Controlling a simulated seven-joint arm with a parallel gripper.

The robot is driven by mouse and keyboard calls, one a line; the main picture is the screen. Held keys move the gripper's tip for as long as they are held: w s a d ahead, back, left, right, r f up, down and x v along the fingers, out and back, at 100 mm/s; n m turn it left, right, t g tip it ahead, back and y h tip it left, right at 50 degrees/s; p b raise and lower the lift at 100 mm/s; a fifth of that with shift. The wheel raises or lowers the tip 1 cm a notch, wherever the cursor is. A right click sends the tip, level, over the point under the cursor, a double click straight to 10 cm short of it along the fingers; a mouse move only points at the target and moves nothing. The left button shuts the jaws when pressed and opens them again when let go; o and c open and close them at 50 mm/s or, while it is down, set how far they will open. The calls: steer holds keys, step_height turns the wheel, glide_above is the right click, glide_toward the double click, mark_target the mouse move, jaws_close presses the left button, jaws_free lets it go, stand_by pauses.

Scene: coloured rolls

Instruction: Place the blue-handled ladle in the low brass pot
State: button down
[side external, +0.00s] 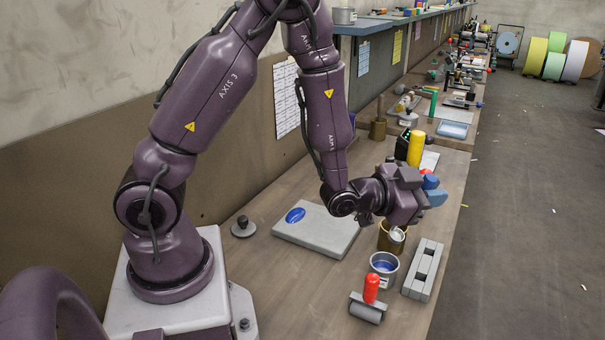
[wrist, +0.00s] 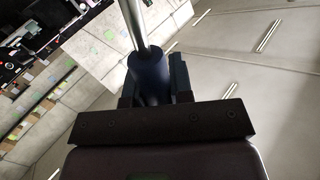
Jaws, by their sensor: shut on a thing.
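My gripper (side external: 432,190) is at the end of my bent arm, above the right edge of the bench in the side external view. In the wrist view its dark jaws (wrist: 153,84) are shut on the dark blue handle (wrist: 149,72) of the ladle. The ladle's metal rod (wrist: 134,22) runs out of the top of that picture, so its far end is hidden there. The low brass pot (side external: 386,242) stands on the bench below my wrist. A pale round metal thing (side external: 398,235) shows at its mouth; I cannot tell whether it is the ladle's bowl.
A grey pot with blue inside (side external: 384,266), a red-handled roller (side external: 371,290) and a slotted grey block (side external: 424,268) stand in front of the brass pot. A grey slab (side external: 318,234) lies left. A yellow cylinder (side external: 416,148) and a taller brass container (side external: 378,129) stand behind.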

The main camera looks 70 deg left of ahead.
steer(key=w+a+n+y, duration=0.4)
steer(key=a+n+y, duration=0.25)
steer(key=a, duration=0.75)
step_height(320, 180, down, 9)
steer(key=n, duration=0.1)
steer(key=shift+f+h, duration=0.15)
steer(key=shift+h, duration=0.2)
steer(key=shift+d, duration=0.1)
steer(key=c, duration=1)
jaws_free()
steer(key=shift+f, duration=0.15)
